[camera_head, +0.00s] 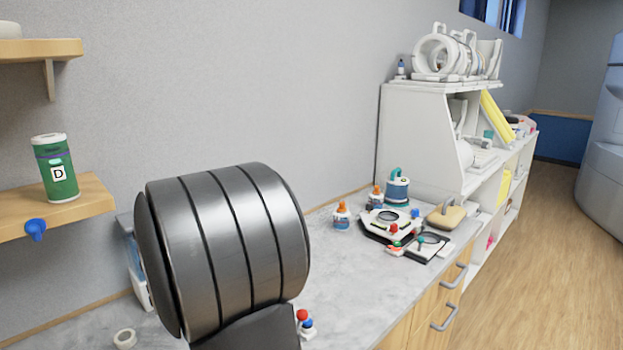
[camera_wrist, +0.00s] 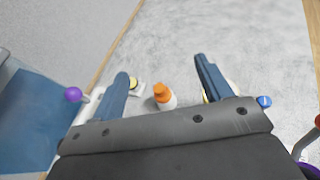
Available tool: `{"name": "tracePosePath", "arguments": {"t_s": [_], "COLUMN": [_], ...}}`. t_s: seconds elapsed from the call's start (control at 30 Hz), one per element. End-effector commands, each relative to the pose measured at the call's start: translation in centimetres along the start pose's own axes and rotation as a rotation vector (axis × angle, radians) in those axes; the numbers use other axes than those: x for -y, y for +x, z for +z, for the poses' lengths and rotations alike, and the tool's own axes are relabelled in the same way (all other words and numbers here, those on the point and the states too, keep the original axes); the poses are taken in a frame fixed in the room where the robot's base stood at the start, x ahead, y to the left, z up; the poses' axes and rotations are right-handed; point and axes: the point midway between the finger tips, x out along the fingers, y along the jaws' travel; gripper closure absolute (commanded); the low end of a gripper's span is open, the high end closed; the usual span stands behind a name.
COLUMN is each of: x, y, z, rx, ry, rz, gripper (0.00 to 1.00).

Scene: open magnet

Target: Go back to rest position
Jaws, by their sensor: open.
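My gripper (camera_wrist: 161,67) shows in the wrist view with its two blue fingers spread wide apart and nothing held between them. A small white bottle with an orange cap (camera_wrist: 163,97) shows in the gap between the fingers, close to the gripper's dark palm edge. I cannot tell its exact distance from the fingers. In the head view a large dark ribbed part of my own arm fills the lower middle, and the gripper itself is hidden there.
The grey counter (camera_head: 350,285) holds orange-capped bottles (camera_head: 342,217), a teal-and-white container (camera_head: 397,190) and a white device (camera_head: 388,224) at right. A wall shelf (camera_head: 90,205) carries a green canister (camera_head: 57,170). A white shelving unit (camera_head: 425,130) stands behind. The counter's front middle looks mostly clear.

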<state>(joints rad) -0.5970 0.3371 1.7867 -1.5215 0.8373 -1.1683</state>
Motion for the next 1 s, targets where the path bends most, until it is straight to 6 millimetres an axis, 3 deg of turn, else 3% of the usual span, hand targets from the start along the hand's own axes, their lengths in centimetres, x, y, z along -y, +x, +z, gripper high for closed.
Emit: {"name": "tracePosePath", "arguments": {"t_s": [0.2,0.47,0.7,0.97,1.0], "x": [-3.6,-6.9,-7.3,-7.3,-7.3], "y": [0.1,0.2,0.7,0.7,0.7], "z": [-2.5,-4.6,-5.9,-6.0,-6.0], "rx": [-0.002,0.0,0.0,0.0,0.0], "ry": [-0.003,-0.001,0.0,0.001,0.001], "rz": [0.001,-0.001,-0.002,-0.002,-0.002], "gripper": [0.28,0.28,0.28,0.28,0.24]}}
